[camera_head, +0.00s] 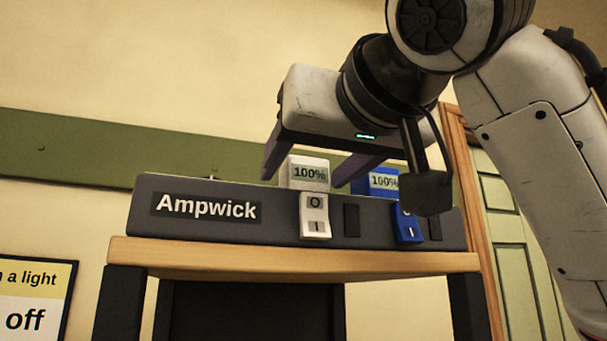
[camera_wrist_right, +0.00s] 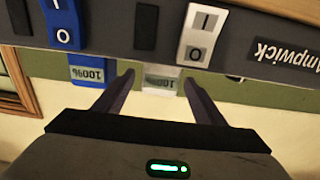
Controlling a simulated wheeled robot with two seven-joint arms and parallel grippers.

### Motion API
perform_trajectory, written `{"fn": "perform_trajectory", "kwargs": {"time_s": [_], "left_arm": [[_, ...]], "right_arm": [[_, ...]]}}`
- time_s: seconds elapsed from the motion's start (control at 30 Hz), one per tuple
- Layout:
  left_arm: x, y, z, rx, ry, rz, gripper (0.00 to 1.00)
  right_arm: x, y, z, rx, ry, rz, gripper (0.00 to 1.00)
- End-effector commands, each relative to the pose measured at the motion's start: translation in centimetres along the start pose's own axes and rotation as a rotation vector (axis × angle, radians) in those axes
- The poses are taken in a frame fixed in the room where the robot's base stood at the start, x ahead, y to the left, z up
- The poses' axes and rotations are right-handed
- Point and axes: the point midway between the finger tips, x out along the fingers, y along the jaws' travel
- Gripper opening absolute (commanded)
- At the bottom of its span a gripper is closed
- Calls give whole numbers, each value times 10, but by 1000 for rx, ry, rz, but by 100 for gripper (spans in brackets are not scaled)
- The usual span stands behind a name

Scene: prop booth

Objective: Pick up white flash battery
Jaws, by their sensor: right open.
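The white flash battery (camera_head: 309,164) sits upright in the grey Ampwick charger (camera_head: 275,222), its top above the casing and its display reading 100%. Its lower part is hidden in the charger. My right gripper (camera_head: 302,178) is open, its two fingers pointing down on either side of the white battery. The right wrist view shows the white battery (camera_wrist_right: 160,82) between the open fingertips (camera_wrist_right: 158,79), with a gap visible on the blue-battery side; I cannot tell whether the other finger touches. My left gripper is not in view.
A blue battery (camera_head: 379,188), also reading 100%, stands in the charger close to one finger. The charger front has a white switch (camera_head: 314,228) and a blue switch (camera_head: 408,230). It rests on a wooden-topped stand (camera_head: 290,258). A sign (camera_head: 35,310) hangs lower left.

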Motion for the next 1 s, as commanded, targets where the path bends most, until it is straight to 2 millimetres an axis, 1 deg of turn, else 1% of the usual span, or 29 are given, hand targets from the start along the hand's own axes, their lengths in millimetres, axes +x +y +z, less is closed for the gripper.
{"fn": "perform_trajectory", "kwargs": {"time_s": [0.03, 0.17, 0.4, 0.43, 0.67, 0.7, 0.73, 0.77, 0.8, 1.0], "left_arm": [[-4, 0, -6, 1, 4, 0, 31], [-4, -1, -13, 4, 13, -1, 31], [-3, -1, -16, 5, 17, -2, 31], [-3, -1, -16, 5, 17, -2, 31], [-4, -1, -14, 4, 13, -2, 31], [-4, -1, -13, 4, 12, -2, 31], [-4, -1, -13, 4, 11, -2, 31], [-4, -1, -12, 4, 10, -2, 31], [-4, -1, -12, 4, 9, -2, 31], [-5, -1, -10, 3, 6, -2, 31]], "right_arm": [[8, 0, -3, 1, -3, 1, 64], [21, 0, -1, 1, -3, 0, 64], [23, 0, 0, 1, -1, 0, 64], [23, 0, 0, 1, -1, 0, 62], [22, 0, 0, 1, -1, 0, 24], [22, 0, 0, 1, -1, 0, 17], [22, 0, 0, 1, -1, 0, 12], [22, 0, -1, 2, 2, 0, 10], [22, 0, -1, 2, 2, -1, 5], [22, 0, -2, 2, 3, -1, 5]]}}
